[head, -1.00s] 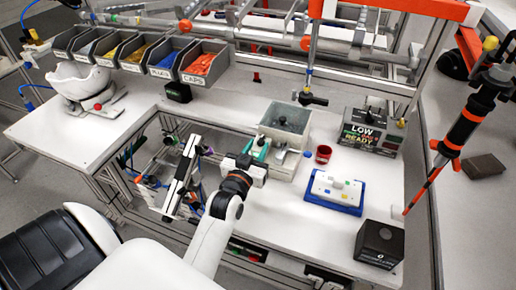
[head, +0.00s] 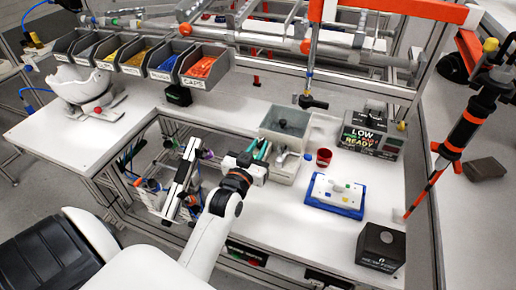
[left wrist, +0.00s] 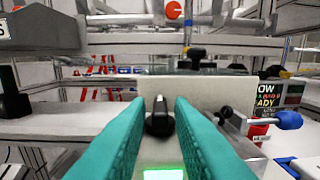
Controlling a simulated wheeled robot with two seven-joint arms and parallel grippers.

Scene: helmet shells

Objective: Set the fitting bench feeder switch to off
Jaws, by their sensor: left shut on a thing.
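The fitting bench feeder is a pale box with a grey, open-topped hopper (head: 287,125) in the middle of the bench in the head view. Its switch (left wrist: 160,118) shows in the left wrist view as a small dark lever with a round black base, above a lit green patch (left wrist: 163,173). My left gripper (head: 264,149) is at the feeder's front left side. Its teal fingers (left wrist: 160,104) stand on either side of the lever, shut on it. The lever's exact contact with the fingers is hard to see. My right gripper is not in view.
A red cup (head: 323,156), a blue tray (head: 313,200) with a white block, and a black box (head: 380,246) stand to the right. A dark sign box (head: 371,134) is behind them. Several part bins (head: 160,62) and a white helmet shell (head: 84,83) are at the left.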

